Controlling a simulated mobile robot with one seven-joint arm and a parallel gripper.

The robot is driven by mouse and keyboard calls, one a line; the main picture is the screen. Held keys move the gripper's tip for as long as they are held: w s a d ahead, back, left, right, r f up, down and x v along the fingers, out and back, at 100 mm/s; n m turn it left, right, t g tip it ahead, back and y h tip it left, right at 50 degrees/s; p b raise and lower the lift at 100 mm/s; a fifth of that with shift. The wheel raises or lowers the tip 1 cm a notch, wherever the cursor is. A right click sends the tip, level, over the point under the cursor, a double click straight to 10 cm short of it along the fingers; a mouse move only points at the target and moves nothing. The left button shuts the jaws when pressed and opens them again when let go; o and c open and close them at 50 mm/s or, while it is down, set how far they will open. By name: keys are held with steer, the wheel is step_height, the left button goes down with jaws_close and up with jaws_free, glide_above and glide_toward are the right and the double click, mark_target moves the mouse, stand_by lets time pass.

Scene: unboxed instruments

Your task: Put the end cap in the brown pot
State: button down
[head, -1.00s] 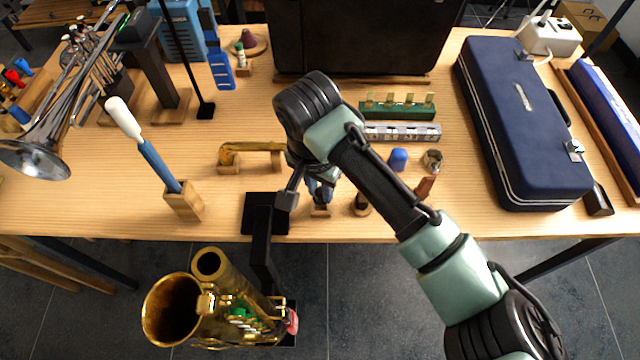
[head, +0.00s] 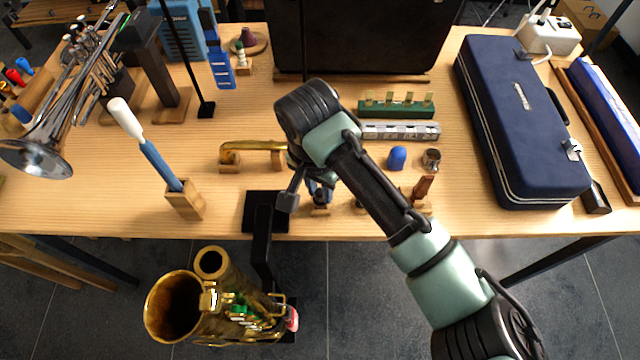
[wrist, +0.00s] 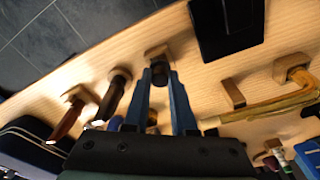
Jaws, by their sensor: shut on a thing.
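My gripper (wrist: 160,76) has its two blue fingers closed around a short black cylinder, which looks like the end cap (wrist: 160,73). The cap is at a small wooden block (wrist: 156,52) near the front edge of the table; I cannot tell whether it still touches it. In the head view my gripper (head: 320,196) is partly hidden by my wrist, and the block (head: 320,210) shows below it. A small brownish pot (head: 432,158) stands to the right on the table, beside a blue rounded piece (head: 397,157).
Dark and reddish-brown pieces (wrist: 118,92) (wrist: 68,118) stand on blocks beside my gripper. A brass tube (head: 260,147) lies left on wooden supports. A black stand (head: 262,212) is at the front edge, above a brass saxophone (head: 215,300). A navy case (head: 520,120) lies right.

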steer(key=shift+f, duration=0.35)
stand_by(0.5)
steer(key=shift+p, duration=0.6)
steer(key=shift+f, duration=0.55)
stand_by(0.6)
stand_by(0.4)
steer(key=c, duration=0.7)
jaws_free()
steer(key=shift+o, duration=0.2)
steer(key=shift+r, duration=0.1)
step_height(320, 180, up, 13)
steer(key=s+p, duration=0.1)
steer(key=p, duration=0.2)
steer(key=shift+s+a, duration=0.2)
steer(key=shift+a, duration=0.2)
